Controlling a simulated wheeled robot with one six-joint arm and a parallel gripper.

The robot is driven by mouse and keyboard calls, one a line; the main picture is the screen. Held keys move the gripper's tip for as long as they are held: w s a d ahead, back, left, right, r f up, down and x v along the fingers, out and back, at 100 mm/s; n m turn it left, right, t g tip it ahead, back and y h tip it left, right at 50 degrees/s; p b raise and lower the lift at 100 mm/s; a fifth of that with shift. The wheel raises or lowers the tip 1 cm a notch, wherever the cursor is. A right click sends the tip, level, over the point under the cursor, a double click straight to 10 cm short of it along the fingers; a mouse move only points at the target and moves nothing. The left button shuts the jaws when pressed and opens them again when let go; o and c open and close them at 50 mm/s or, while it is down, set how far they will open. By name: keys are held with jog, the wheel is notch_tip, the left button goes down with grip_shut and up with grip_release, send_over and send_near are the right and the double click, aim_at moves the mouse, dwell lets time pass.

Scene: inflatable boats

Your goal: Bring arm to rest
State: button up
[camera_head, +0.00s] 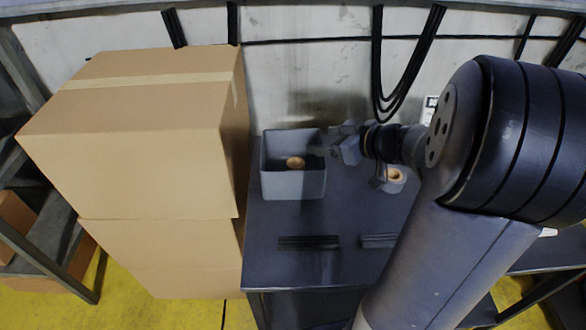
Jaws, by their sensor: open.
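My arm reaches in from the right of the head view, with its large dark joint at the upper right. My gripper (338,151) is open at the end of the arm, beside the right rim of a grey bin (293,184). Its fingers point left, and I see nothing held between them. The fingertips are small and partly blurred against the bin and table. A round brownish object (295,162) lies inside the bin. A tan roll (394,178) stands on the table just right of and below the gripper, partly behind the arm.
Stacked cardboard boxes (130,140) rise left of the table, close to the bin. The dark table (285,220) has two flat black slatted items (308,242) near its front. Black cables (385,95) hang on the wall behind. A metal rack (40,240) stands far left.

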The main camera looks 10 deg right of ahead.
jog(key=shift+v, duration=1.2)
jog(key=shift+w, duration=0.1)
jog(key=p+x, duration=0.1)
jog(key=x, duration=0.9)
jog(key=shift+w+a+f, duration=0.2)
jog(key=shift+w+a, duration=0.05)
jog(key=shift+a, duration=0.05)
jog(key=shift+r+p, duration=0.8)
jog(key=shift+r, duration=1.1)
jog(key=shift+f, duration=0.1)
